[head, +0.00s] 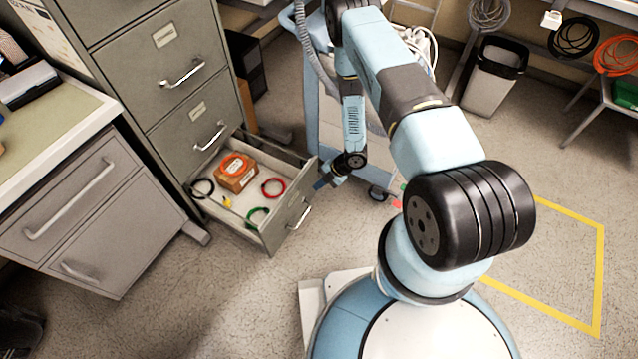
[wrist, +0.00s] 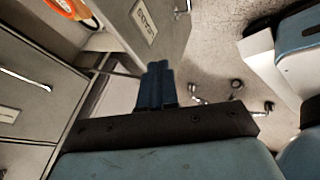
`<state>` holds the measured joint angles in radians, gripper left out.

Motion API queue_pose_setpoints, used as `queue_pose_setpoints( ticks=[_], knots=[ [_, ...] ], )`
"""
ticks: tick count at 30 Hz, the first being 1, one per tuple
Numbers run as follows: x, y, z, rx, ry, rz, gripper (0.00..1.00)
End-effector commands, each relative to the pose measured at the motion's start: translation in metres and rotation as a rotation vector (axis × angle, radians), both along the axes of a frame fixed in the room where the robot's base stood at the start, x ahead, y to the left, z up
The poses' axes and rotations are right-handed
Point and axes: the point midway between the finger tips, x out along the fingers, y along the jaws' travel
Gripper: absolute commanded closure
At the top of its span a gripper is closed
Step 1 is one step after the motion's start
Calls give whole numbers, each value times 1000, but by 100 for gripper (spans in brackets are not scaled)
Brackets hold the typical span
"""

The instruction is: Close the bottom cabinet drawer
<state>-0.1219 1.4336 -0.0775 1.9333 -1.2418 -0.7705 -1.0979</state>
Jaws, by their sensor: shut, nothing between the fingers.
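The bottom drawer (head: 243,232) of the grey filing cabinet (head: 160,65) is pulled well out, and its inside is in view. Its front panel (head: 292,217) has a metal handle (head: 299,217). In the wrist view the drawer front (wrist: 160,40) with its label lies just beyond the fingertips. My gripper (head: 321,183) is shut and empty by the far right corner of the drawer front. In the wrist view its dark blue fingers (wrist: 157,68) are together. I cannot tell whether they touch the drawer.
The drawer holds an orange box (head: 236,174) with an orange cable on it and several cable loops. A light blue cart (head: 318,110) stands behind my gripper. A desk cabinet (head: 95,215) is at the left. The floor in front of the drawer is clear.

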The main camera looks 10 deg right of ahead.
Motion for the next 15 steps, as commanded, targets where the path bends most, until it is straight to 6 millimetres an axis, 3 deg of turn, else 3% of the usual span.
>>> queue_pose_setpoints(
  ticks=[12, 15],
  knots=[
    [-1, 44, -60, -1, 1, 2, 100],
    [9, 56, -60, 0, -3, 2, 100]
  ],
)
